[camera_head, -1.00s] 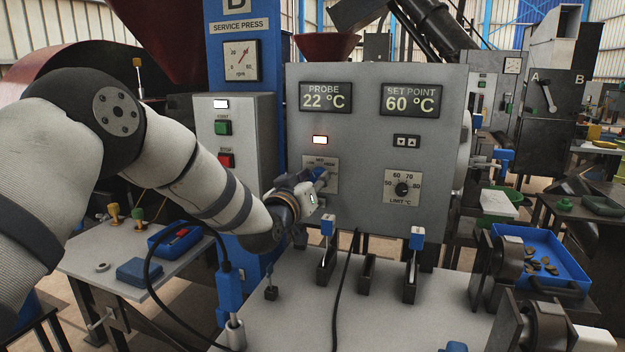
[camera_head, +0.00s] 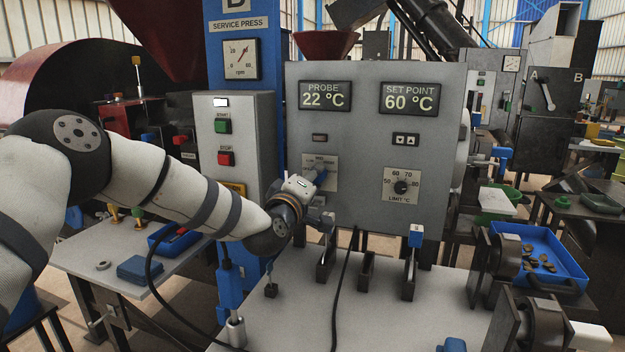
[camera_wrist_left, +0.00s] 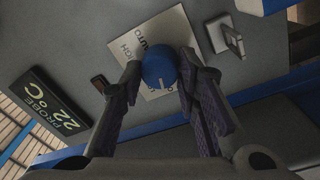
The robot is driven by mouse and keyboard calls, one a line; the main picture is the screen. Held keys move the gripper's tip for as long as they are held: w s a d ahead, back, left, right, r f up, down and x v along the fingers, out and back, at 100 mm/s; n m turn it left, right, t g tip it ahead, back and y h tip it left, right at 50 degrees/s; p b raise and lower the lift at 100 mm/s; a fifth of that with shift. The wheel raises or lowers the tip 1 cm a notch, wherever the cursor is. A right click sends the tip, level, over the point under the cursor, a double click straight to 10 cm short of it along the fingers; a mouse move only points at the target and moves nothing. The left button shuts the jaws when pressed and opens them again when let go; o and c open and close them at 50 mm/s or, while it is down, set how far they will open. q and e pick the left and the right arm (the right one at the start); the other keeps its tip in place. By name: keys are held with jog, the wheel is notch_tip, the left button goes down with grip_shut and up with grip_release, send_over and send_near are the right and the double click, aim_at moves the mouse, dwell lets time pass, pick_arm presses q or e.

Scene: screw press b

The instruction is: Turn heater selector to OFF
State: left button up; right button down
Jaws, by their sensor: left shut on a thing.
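The heater selector is a blue round knob (camera_wrist_left: 159,64) on a pale label plate (camera_wrist_left: 176,30), where "AUTO" is readable beside it. Its white pointer mark faces the bottom of the left wrist view, and the lettering there is partly hidden. My left gripper (camera_wrist_left: 159,76) has its two dark fingers closed on the knob's sides. In the head view my left gripper (camera_head: 316,181) is at the plate (camera_head: 333,172) on the grey control panel (camera_head: 375,150), covering much of it. The small indicator (camera_head: 320,138) above the plate is dark. My right gripper is not in view.
The panel has a probe display (camera_head: 325,95) reading 22 °C, a set point display (camera_head: 410,98) reading 60 °C and a black limit dial (camera_head: 401,187). A black cable (camera_head: 343,290) crosses the bench.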

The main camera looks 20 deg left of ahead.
pick_arm(q)
jog(key=shift+d+n, duration=0.1)
jog(key=shift+n, duration=0.5)
jog(key=o, duration=1.2)
jog(key=shift+c, duration=0.2)
jog(key=s, duration=1.2)
jog(key=shift+a+f, duration=0.3)
jog(key=shift+f, duration=0.05)
